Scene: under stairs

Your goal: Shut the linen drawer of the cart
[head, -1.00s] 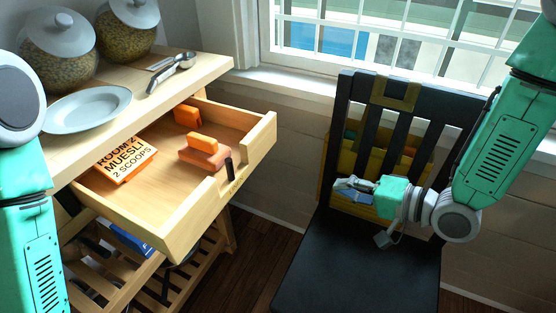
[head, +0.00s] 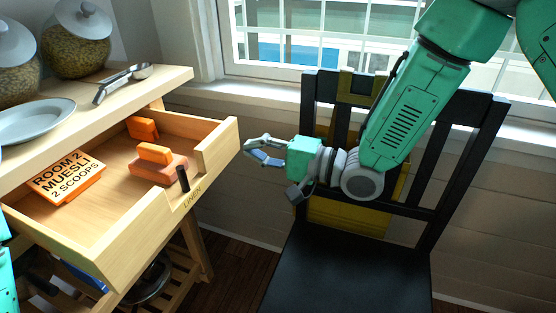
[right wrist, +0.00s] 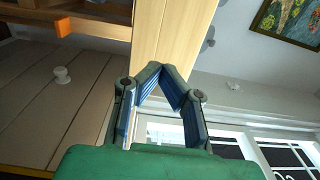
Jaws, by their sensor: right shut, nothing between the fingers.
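The linen drawer (head: 140,232) of the wooden cart is pulled well out in the head view. Inside lie an orange card (head: 66,176) reading "ROOM 2 MUESLI 2 SCOOPS" and orange blocks (head: 157,168). My right gripper (head: 250,150) is shut and empty, just right of the drawer front's far end, apparently without touching it. In the right wrist view, my right gripper (right wrist: 160,66) has its fingers together before a pale wooden panel (right wrist: 176,30). Only a sliver of my left arm shows; its gripper is out of view.
The cart top (head: 150,90) holds glass jars (head: 75,45), a plate (head: 35,118) and a metal scoop (head: 122,80). A black chair (head: 345,270) stands to the right, behind and below my right arm. A window (head: 300,40) is behind.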

